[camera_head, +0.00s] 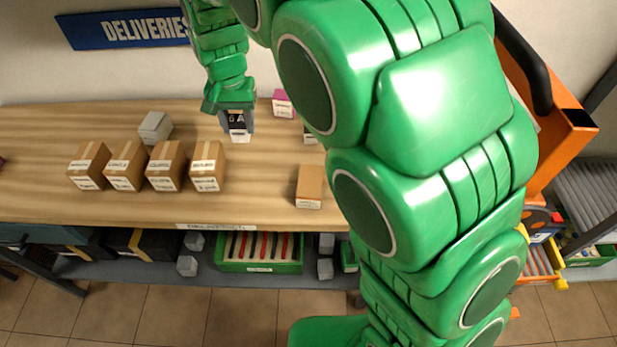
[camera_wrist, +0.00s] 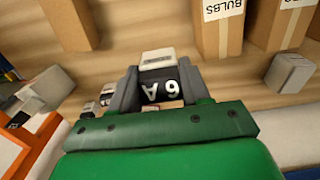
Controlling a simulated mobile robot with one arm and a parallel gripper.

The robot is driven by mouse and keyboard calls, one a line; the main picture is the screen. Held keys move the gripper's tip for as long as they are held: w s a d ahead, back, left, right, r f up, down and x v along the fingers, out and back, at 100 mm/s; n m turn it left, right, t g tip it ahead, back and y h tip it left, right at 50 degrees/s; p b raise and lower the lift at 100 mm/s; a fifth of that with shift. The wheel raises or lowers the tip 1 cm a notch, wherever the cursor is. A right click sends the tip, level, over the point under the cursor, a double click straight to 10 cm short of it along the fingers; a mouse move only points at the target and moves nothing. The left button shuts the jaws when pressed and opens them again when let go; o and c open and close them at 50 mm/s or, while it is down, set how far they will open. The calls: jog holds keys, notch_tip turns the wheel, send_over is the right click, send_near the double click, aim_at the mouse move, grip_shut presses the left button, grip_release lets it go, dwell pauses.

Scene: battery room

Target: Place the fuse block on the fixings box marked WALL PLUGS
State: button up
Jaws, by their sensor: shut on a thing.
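My gripper (camera_head: 237,112) is shut on the fuse block (camera_head: 239,129), a dark and white block marked "6A", above the rear part of the wooden bench. In the wrist view the gripper (camera_wrist: 158,84) grips the block (camera_wrist: 162,90) between its two grey fingers. Several brown cardboard boxes (camera_head: 207,166) stand in a row on the bench, left of and nearer than the block. A separate brown box (camera_head: 310,184) stands to the right. I cannot read WALL PLUGS on any label. One box (camera_wrist: 217,30) reads BULBS in the wrist view.
A grey block (camera_head: 155,127) stands behind the row, also in the wrist view (camera_wrist: 289,73). A pink box (camera_head: 283,103) stands at the back. My arm hides the bench's right part. Bench top (camera_head: 255,180) is bare between the row and the separate box. An orange cart (camera_head: 560,135) stands right.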

jog(key=s+d, duration=0.3)
jog(key=d, duration=0.5)
jog(key=s+d, duration=0.2)
jog(key=d, duration=0.5)
send_over(310, 180)
jog(key=shift+f, duration=4.15)
jog(key=shift+f, duration=0.15)
jog(key=o, duration=1.2)
notch_tip(310, 180, up, 12)
